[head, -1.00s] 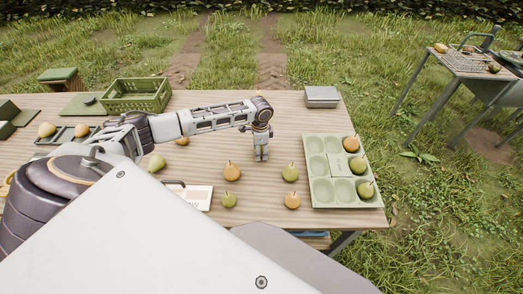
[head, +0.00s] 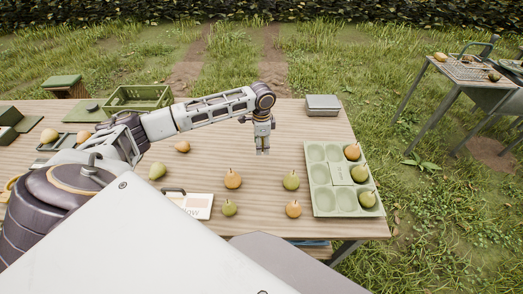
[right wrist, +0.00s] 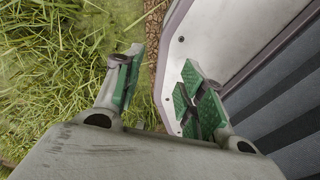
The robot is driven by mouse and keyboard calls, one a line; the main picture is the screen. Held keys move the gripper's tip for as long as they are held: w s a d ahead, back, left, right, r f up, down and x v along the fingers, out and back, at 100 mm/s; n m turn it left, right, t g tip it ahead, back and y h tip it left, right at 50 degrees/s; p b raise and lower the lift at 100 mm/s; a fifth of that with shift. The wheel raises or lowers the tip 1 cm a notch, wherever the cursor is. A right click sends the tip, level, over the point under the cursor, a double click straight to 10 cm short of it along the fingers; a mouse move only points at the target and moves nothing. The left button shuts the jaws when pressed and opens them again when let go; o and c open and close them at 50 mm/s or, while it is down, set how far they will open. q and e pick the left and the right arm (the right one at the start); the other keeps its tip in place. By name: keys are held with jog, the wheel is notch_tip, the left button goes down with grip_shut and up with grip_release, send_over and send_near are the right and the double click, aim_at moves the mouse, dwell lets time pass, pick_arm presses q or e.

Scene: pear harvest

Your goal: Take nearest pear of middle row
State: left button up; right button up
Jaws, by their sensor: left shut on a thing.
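Several pears lie loose on the table. An orange pear (head: 233,180) and a green pear (head: 291,181) lie in the middle. Nearer me are a green pear (head: 229,208) and an orange pear (head: 293,209). My left gripper (head: 262,150) points down beyond the middle pears, apart from them. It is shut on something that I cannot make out. The pale green tray (head: 316,180) stands at the right, with an orange pear (head: 352,152) and two green pears (head: 360,173) (head: 367,199) in its right column. My right gripper (right wrist: 160,90) is open and empty in the right wrist view.
A green crate (head: 140,98) and a grey box (head: 322,105) stand at the back. A sign card (head: 196,206) is at the front. Another green pear (head: 157,170) and orange pear (head: 182,147) lie at the left. The wood around the middle pears is clear.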

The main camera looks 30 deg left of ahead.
jog(key=shift+a, duration=0.9)
